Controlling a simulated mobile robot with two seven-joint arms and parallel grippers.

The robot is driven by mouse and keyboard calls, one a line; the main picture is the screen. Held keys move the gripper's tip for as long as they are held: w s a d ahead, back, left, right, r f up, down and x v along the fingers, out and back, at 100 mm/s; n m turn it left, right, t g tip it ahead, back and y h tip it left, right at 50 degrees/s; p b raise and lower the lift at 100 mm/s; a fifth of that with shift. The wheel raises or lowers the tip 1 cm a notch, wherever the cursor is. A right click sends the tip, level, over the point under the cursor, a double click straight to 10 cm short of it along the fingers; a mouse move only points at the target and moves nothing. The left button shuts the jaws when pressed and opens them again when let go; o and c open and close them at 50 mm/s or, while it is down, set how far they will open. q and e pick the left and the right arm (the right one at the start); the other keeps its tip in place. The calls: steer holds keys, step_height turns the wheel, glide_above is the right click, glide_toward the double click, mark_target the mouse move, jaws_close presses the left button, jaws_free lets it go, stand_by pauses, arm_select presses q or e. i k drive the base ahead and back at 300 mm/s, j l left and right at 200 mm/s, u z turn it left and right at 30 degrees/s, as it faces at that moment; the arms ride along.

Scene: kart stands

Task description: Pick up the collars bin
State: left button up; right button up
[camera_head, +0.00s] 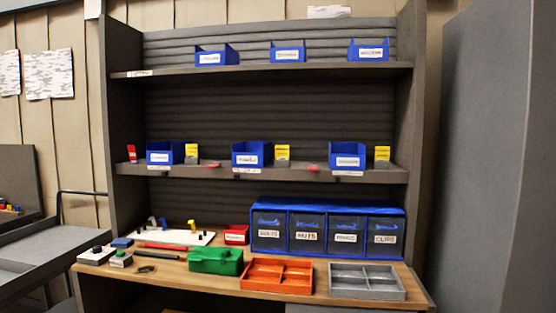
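Several blue open bins with white labels stand on two shelves. On the top shelf are a left bin (216,57), a middle bin (288,53) and a right bin (369,51). On the middle shelf are a left bin (163,154), a middle bin (250,155) and a right bin (346,157). Their labels are too small to read surely, so I cannot tell which one is the collars bin. All six stand upright. Neither of my grippers is in view.
Yellow-and-grey holders (282,155) stand beside the middle-shelf bins. On the wooden worktop (222,284) are a blue drawer unit (328,209), a green box (215,261), an orange tray (276,289) and a grey tray (366,293). A grey cabinet (486,150) stands at right.

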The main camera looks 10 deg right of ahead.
mark_target(169, 152)
steer(key=i+j+z, duration=0.3)
steer(key=i+j, duration=0.9)
